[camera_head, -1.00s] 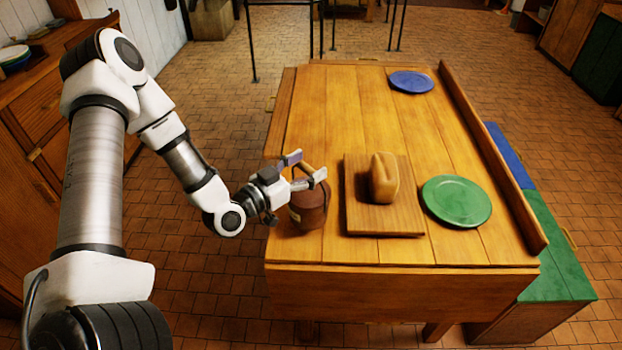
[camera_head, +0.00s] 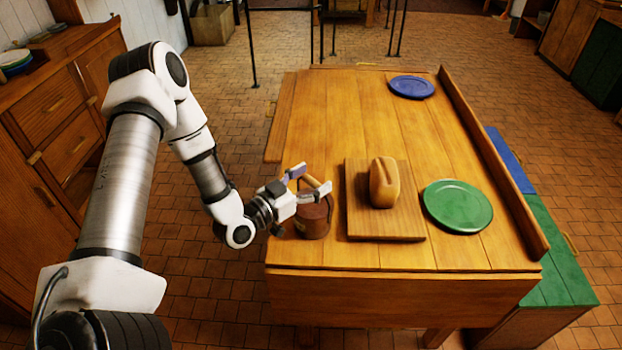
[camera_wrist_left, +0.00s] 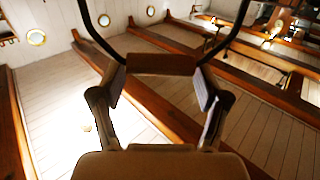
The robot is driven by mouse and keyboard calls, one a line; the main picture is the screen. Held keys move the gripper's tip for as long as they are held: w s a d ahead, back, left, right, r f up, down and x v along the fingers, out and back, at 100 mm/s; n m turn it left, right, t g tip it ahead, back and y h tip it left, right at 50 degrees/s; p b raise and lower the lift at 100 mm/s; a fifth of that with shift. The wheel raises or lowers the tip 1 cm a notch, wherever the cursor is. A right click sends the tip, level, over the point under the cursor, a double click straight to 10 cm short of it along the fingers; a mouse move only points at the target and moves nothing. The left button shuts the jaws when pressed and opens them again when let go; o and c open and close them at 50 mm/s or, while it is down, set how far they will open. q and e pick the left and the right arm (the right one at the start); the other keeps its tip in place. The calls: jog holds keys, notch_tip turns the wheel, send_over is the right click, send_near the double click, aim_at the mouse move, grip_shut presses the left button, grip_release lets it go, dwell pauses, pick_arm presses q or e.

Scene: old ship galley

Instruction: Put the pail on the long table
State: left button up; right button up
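The pail (camera_head: 313,220) is a small reddish-brown bucket with a wooden grip on a dark wire handle. In the head view it is upright over the near left corner of the long table (camera_head: 330,125), left of the cutting board. I cannot tell whether its base touches the tabletop. My left gripper (camera_head: 309,181) is at the raised handle, its fingers well apart with the grip between them. In the left wrist view the brown grip (camera_wrist_left: 160,64) spans between the fingers and seems pinched at its ends. My right gripper is not in view.
A loaf (camera_head: 384,182) sits on a cutting board (camera_head: 385,229) right of the pail. A green plate (camera_head: 457,206) is further right, a blue plate (camera_head: 411,87) at the far end. A raised wooden edge runs along the right side. The table's middle and far left are clear.

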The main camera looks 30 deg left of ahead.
pick_arm(q)
jog(key=shift+o, duration=0.4)
jog(key=shift+r, duration=0.1)
jog(key=p+v, duration=0.3)
jog(key=v, duration=0.9)
jog(key=s+d+f+n+g, duration=0.1)
jog(key=s+d+f+g, duration=0.1)
jog(key=d+f+g, duration=0.4)
jog(key=s+d+f+g, duration=0.3)
jog(key=d+f+g, duration=0.15)
jog(key=f, duration=0.45)
jog(key=s+f+n+g+y, duration=0.1)
jog(key=s+f+g+y, duration=0.1)
jog(key=s, duration=0.3)
jog(key=s+f+n+g+y, duration=0.1)
jog(key=s+f+g+y, duration=0.1)
jog(key=s+g, duration=0.3)
jog(key=shift+s+d+f, duration=0.4)
jog(key=shift+s+f, duration=0.25)
jog(key=shift+s, duration=0.1)
jog(key=shift+c, duration=0.3)
